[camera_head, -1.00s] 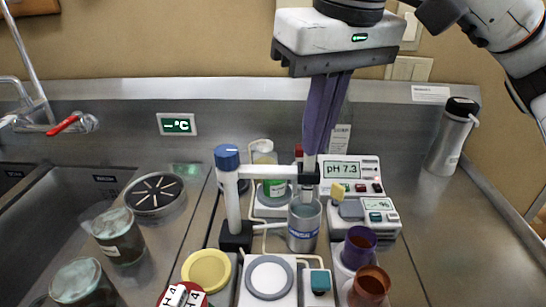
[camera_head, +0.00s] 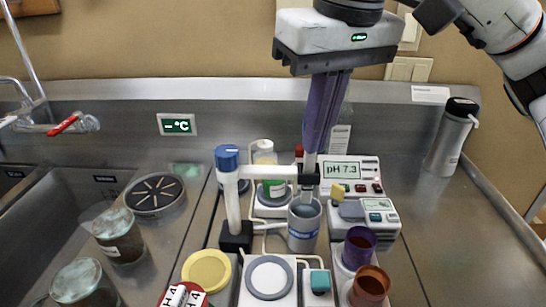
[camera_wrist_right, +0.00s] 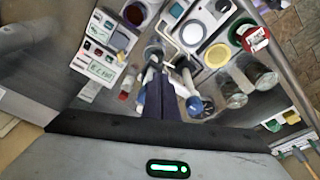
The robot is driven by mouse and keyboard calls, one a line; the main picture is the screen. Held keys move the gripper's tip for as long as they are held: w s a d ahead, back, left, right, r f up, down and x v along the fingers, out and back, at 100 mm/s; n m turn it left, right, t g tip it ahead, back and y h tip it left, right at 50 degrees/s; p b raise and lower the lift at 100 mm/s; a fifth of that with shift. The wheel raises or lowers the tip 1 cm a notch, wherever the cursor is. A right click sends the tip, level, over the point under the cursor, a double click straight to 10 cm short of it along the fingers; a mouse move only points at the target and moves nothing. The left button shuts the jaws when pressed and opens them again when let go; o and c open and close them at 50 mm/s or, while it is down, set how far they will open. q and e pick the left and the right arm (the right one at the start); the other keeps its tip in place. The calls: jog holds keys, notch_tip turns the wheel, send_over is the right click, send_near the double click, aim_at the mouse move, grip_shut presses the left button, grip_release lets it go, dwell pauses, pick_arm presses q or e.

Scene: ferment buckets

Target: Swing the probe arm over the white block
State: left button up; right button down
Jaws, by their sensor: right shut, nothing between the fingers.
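The probe arm (camera_head: 268,172) is a white bar reaching right from a white post (camera_head: 232,205) with a blue cap and black base. Its black end holder (camera_head: 308,182) is over a grey metal cup (camera_head: 304,222), not over the white block. The white block (camera_head: 245,299), with a grey-rimmed disc on top, sits at the front centre; it also shows in the right wrist view (camera_wrist_right: 180,40). My right gripper (camera_head: 310,152) is shut and empty, its purple fingers pointing down at the holder. I cannot tell whether they touch it. My left gripper is out of view.
A pH meter (camera_head: 350,170) reading 7.3 stands behind the cup. A purple cup (camera_head: 359,247) and brown cup (camera_head: 370,285) stand front right. A yellow-lidded jar (camera_head: 207,269) is left of the block. A flask (camera_head: 450,138) stands far right; the counter before it is clear.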

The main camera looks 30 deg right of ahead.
jog(key=shift+w+d, duration=0.9)
jog(key=shift+w, duration=0.1)
jog(key=shift+w+d+p, duration=0.2)
jog(key=shift+w+p, duration=0.2)
jog(key=shift+p, duration=0.05)
jog(key=shift+w+d+p, duration=0.2)
jog(key=shift+w+d, duration=0.1)
jog(key=shift+w, duration=0.25)
jog(key=shift+w+d+p, duration=0.15)
jog(key=shift+w+d, duration=0.1)
jog(key=shift+w, duration=0.35)
jog(key=shift+w+d+p, duration=0.2)
jog(key=shift+w+p, duration=0.25)
jog(key=shift+w, duration=0.3)
jog(key=shift+w+d+p, duration=0.2)
jog(key=shift+w+p, duration=0.25)
jog(key=shift+w, duration=0.25)
